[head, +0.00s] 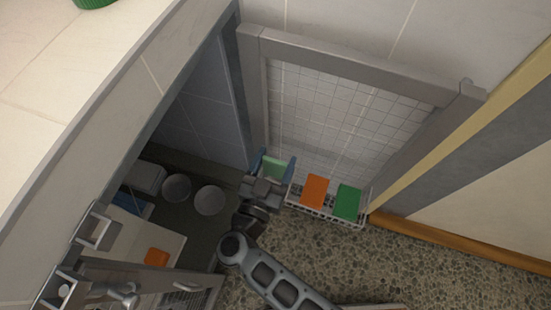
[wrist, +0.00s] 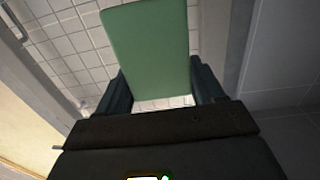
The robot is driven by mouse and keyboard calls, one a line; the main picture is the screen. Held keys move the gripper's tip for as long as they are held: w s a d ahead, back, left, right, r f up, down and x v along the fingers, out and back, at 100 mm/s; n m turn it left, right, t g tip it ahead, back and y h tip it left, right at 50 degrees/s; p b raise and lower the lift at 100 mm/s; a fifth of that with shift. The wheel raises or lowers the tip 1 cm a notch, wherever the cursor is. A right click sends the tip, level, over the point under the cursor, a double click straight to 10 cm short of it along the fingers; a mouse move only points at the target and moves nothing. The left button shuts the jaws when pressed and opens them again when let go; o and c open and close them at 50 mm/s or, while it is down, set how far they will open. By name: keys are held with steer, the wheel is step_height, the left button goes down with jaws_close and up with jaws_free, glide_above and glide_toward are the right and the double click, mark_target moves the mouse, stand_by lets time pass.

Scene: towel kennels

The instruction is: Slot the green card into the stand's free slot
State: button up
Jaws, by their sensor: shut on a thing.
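A pale green card (head: 273,169) stands between the fingers of my gripper (head: 274,164), which is shut on it. The card also shows in the wrist view (wrist: 147,45), rising away from the fingers. The white wire stand (head: 325,217) is on the floor just right of my gripper, along the foot of the gridded panel. An orange card (head: 314,190) and a darker green card (head: 347,202) stand upright in its middle and right part. The left end of the stand is bare beside my gripper and partly hidden by it. The held card appears left of the stand.
A gridded panel in a grey frame (head: 356,68) rises behind the stand. Two grey bowls (head: 176,188) (head: 210,200) lie in the dark enclosure at left. An orange item (head: 157,258) lies on a pale surface at lower left. Pebbled floor (head: 400,265) is clear in front.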

mark_target(274, 176)
steer(key=shift+f+b, duration=2.05)
steer(key=shift+b, duration=0.25)
steer(key=shift+f+b, duration=0.5)
steer(key=shift+f, duration=0.5)
steer(key=shift+f, duration=0.15)
steer(key=shift+p, duration=0.8)
steer(key=shift+f+b, duration=2)
steer(key=shift+f, duration=0.7)
steer(key=o, duration=1.1)
